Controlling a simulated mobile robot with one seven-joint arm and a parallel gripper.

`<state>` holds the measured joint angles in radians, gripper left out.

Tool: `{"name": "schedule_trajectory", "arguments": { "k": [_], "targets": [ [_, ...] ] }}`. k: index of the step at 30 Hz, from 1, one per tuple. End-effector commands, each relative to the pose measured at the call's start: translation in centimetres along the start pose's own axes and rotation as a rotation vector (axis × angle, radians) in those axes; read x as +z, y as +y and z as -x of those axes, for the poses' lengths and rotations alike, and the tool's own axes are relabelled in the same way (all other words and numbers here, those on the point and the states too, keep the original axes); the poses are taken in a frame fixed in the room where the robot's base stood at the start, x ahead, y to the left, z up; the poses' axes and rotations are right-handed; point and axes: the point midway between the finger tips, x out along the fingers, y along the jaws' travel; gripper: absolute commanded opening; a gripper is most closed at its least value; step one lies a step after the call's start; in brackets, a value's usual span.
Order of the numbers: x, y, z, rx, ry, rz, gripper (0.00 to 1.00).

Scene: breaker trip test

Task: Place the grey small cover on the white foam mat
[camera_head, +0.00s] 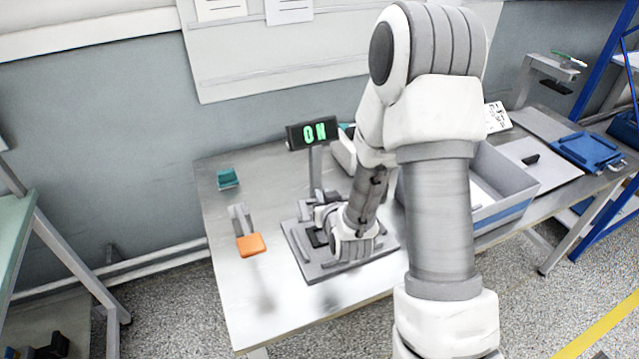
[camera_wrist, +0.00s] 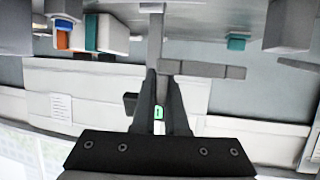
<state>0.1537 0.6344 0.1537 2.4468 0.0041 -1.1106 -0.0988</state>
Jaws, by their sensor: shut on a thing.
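My gripper (camera_head: 318,218) is low over the grey fixture plate (camera_head: 308,265) on the metal table, partly hidden by my wrist. In the wrist view my gripper (camera_wrist: 164,80) is shut, with a long grey piece (camera_wrist: 205,70) at its fingertips. This appears to be the grey small cover; its far side is hidden by the fingers. A flat white sheet (camera_head: 512,152), which looks like the white foam mat, lies at the right, with a small black object (camera_head: 530,159) on it.
A display (camera_head: 313,133) reading ON stands on a post behind the fixture. A grey bin (camera_head: 515,187) stands to the right, a blue tray (camera_head: 588,152) beyond it. An orange block (camera_head: 250,245) and a teal block (camera_head: 228,178) are at the left.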

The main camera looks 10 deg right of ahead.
Motion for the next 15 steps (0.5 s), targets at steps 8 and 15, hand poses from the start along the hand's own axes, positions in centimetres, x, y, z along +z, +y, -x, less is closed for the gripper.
{"name": "schedule_trajectory", "arguments": {
  "k": [8,15],
  "targets": [
    [-0.7,4.4,-0.4,-0.038,0.005,0.019,0.00],
    [-0.7,9.4,0.6,-0.093,0.002,0.043,0.00]
  ]
}}
